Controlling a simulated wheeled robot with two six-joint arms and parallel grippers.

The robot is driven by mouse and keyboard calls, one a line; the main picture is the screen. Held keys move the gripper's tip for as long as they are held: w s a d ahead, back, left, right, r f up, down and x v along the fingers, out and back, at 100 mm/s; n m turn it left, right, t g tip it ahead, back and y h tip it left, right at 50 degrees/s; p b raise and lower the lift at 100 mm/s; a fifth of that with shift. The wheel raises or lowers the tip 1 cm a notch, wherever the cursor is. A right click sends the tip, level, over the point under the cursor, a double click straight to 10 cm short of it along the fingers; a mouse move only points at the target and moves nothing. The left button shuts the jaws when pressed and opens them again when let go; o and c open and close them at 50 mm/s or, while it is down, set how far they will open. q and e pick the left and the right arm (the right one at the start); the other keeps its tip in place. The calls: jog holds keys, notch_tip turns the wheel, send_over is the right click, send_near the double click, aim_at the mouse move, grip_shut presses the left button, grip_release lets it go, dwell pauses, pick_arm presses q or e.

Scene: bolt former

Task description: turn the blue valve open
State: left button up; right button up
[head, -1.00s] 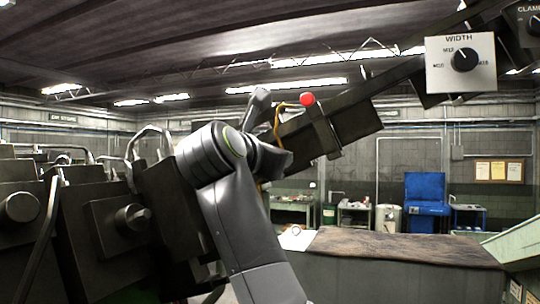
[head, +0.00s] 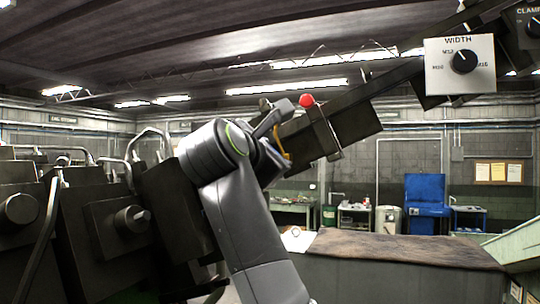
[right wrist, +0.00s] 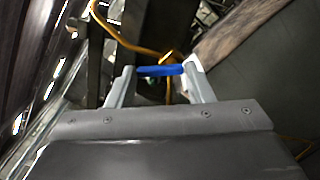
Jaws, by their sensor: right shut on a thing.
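The blue valve handle (right wrist: 160,71) shows in the right wrist view as a short blue bar lying between the two grey fingers. My right gripper (right wrist: 158,74) is shut on it, with a finger at each end of the bar. In the head view my right arm rises from the bottom centre, and a grey finger of the gripper (head: 271,119) shows beside the dark machine beam. The valve itself is hidden there behind my wrist. My left gripper is not in view.
A yellow hose (right wrist: 130,44) runs close by the fingers. A red ball knob (head: 306,100) stands on the dark beam just right of the wrist. A white WIDTH dial panel (head: 460,80) is at upper right. Dark machine blocks (head: 100,220) fill the left.

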jog(key=shift+s+d+r+m, duration=0.1)
jog(key=shift+d+m, duration=0.05)
jog(key=shift+m, duration=1.35)
jog(key=shift+s+d+r+m, duration=0.1)
jog(key=shift+d+r+m, duration=0.1)
jog(key=shift+m, duration=1.3)
jog(key=shift+d+r+m, duration=0.1)
jog(key=shift+d+m, duration=0.05)
jog(key=shift+m, duration=1.35)
jog(key=o, duration=1)
jog(key=shift+w+f, duration=0.15)
jog(key=shift+w, duration=0.1)
jog(key=shift+s, duration=0.15)
